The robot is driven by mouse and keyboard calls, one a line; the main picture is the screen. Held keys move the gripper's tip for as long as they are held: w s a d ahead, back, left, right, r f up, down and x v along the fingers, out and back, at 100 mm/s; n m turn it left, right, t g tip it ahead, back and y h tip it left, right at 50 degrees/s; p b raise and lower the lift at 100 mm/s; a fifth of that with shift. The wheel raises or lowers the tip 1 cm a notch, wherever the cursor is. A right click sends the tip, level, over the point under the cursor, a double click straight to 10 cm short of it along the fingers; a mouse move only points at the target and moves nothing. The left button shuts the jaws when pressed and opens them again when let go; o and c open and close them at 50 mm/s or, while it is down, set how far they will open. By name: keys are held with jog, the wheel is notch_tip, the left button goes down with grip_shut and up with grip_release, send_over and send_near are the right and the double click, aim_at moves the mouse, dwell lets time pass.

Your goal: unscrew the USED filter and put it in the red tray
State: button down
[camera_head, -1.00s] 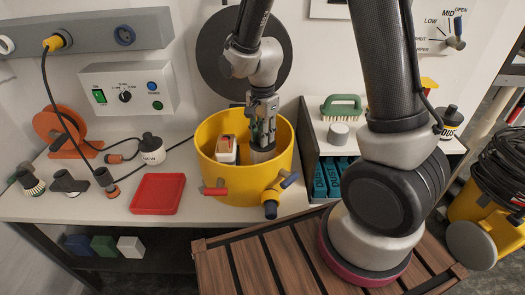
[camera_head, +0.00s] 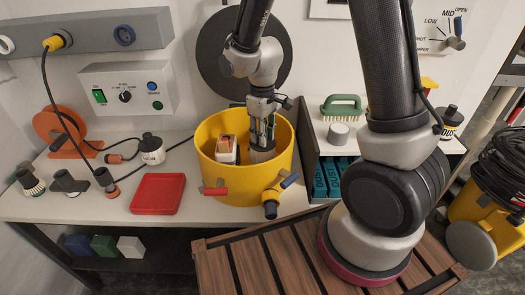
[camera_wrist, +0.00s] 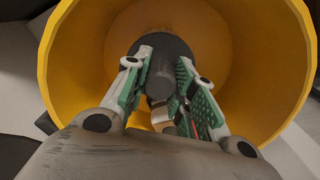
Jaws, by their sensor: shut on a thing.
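My gripper (camera_wrist: 160,85) reaches down into the yellow drum (camera_head: 213,178) and is shut on the dark knob of a grey round filter (camera_head: 262,155). The filter's dark top and knob (camera_wrist: 158,84) show between the green-padded fingers in the wrist view. I cannot read a USED mark on it. A white block-like part with an orange-brown top (camera_head: 226,149) stands beside it in the drum, to the left. The red tray (camera_head: 158,194) lies empty on the bench, left of the drum.
A red handle (camera_head: 214,191) and a yellow-and-black fitting (camera_head: 270,208) stick out at the drum's front. A black-and-white bottle (camera_head: 151,149) stands behind the tray, and a dark nozzle (camera_head: 105,181) is left of it. The drum wall stands between filter and tray.

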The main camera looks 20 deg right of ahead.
jog(key=n, duration=0.3)
jog(key=shift+n, duration=0.4)
jog(key=n, duration=0.4)
jog(key=c, duration=1.1)
grip_release()
